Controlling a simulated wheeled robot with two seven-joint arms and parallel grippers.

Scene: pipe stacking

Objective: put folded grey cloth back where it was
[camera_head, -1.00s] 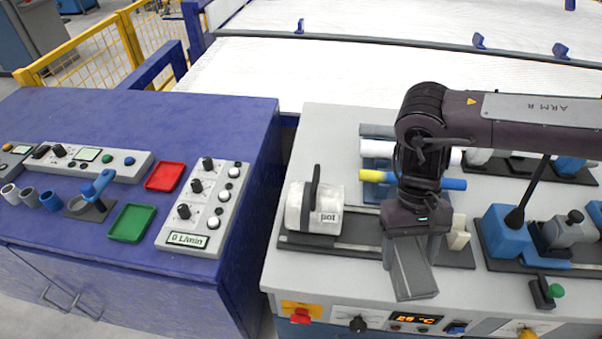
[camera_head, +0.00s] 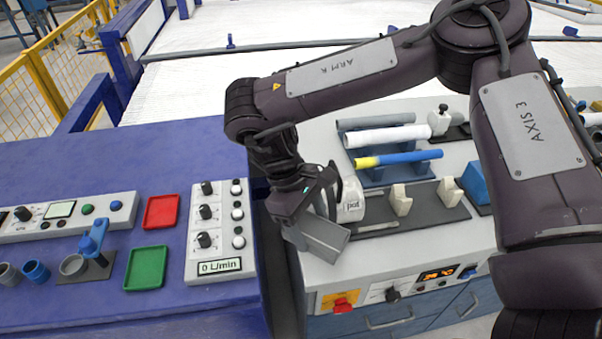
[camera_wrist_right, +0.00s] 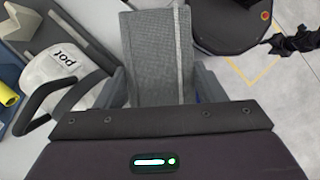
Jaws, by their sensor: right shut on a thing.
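The folded grey cloth (camera_head: 326,240) is a flat grey slab with a pale stripe, hanging from my right gripper (camera_head: 308,228). The gripper is shut on it, at the left front corner of the grey bench. In the right wrist view the cloth (camera_wrist_right: 158,55) lies between the fingers of my right gripper (camera_wrist_right: 158,88). A white pot (camera_head: 351,205) with a dark handle stands just right of the gripper, partly hidden by it.
The grey bench (camera_head: 440,119) holds a rack of pipes (camera_head: 400,158) and beige blocks (camera_head: 400,200). A gap separates it from the blue bench (camera_head: 60,160). The blue bench has a red tray (camera_head: 161,212), a green tray (camera_head: 146,268) and a flow panel (camera_head: 219,240).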

